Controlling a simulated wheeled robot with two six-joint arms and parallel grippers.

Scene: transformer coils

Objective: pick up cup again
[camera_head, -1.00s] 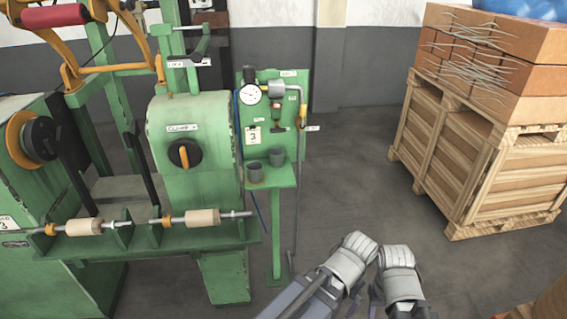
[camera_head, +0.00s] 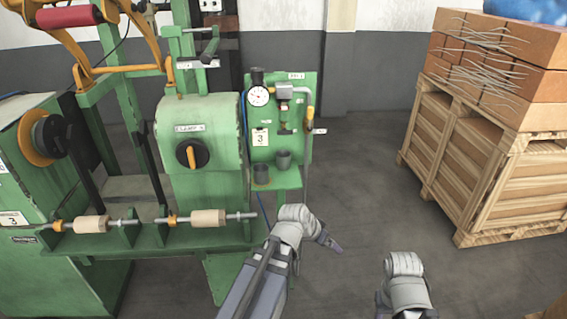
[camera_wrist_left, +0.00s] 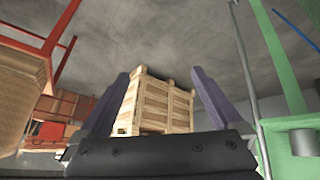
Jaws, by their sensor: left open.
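Two grey cups, a nearer left cup (camera_head: 261,173) and a farther right cup (camera_head: 283,160), stand on the small green shelf (camera_head: 290,181) of the machine's gauge panel. My left gripper (camera_head: 329,241) is below and right of the shelf, clear of both cups. In the left wrist view its two purple fingers (camera_wrist_left: 160,76) are spread with nothing between them. A grey cup (camera_wrist_left: 303,142) shows at the right edge of that view, outside the fingers; I cannot tell which one. My right gripper (camera_head: 382,304) is low at the bottom of the head view, its fingers mostly hidden.
The green panel (camera_head: 308,105) with a gauge (camera_head: 258,96) and bent pipe rises behind the shelf. The winding machine (camera_head: 207,130) stands left, with coil rollers (camera_head: 208,217) along its front. The floor between is clear.

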